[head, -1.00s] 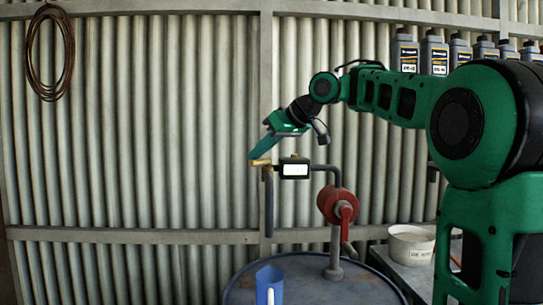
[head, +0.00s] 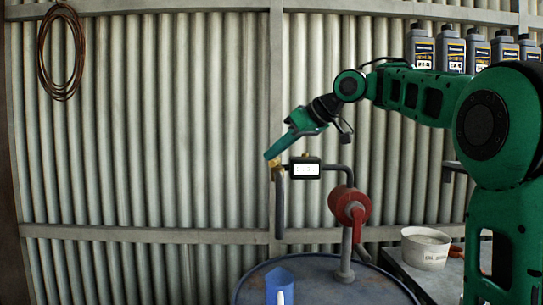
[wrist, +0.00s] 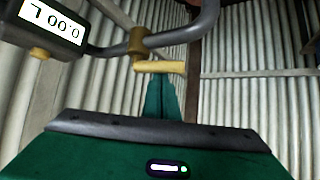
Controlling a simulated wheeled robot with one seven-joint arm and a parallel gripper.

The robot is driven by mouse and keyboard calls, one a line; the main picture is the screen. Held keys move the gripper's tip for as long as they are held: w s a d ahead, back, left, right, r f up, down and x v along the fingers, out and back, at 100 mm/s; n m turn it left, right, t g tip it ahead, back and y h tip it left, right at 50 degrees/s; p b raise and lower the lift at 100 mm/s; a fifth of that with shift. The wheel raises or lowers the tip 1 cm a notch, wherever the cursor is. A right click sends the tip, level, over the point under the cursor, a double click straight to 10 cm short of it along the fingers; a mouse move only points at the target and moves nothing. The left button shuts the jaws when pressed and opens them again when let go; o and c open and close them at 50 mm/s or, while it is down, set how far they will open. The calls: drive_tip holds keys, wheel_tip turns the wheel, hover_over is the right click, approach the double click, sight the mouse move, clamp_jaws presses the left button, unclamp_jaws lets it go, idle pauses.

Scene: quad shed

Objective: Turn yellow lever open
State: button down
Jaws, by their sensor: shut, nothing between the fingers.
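The yellow lever (head: 275,163) sits on a brass valve at the left end of the dark pipe, above the hanging spout. In the wrist view the lever (wrist: 160,67) lies level across the picture, beside the brass valve body (wrist: 138,42). My gripper (head: 269,155) is shut and empty, angled down to the left with its tips at the lever. In the wrist view the green fingers (wrist: 160,95) are together and reach up to just below the lever. Whether they touch it cannot be told; the lever overlaps the tips.
A meter (head: 306,167) with a lit display is on the pipe, right of the valve. A red pump (head: 350,205) stands on the drum (head: 325,290). A white tub (head: 425,249) and shelved bottles (head: 451,50) are at right.

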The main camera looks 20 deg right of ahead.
drive_tip(key=shift+w+d, duration=0.15)
drive_tip(key=shift+w, duration=0.5)
drive_tip(key=shift+w+a+r, duration=0.1)
drive_tip(key=shift+a+r, duration=0.05)
drive_tip(key=shift+a, duration=0.1)
drive_tip(key=s+d+r, duration=0.2)
drive_tip(key=d+r, duration=0.2)
drive_tip(key=r, duration=0.3)
drive_tip(key=shift+s+d+r, duration=0.2)
drive_tip(key=shift+s+r, duration=0.05)
drive_tip(key=shift+r, duration=0.1)
idle(0.5)
idle(0.6)
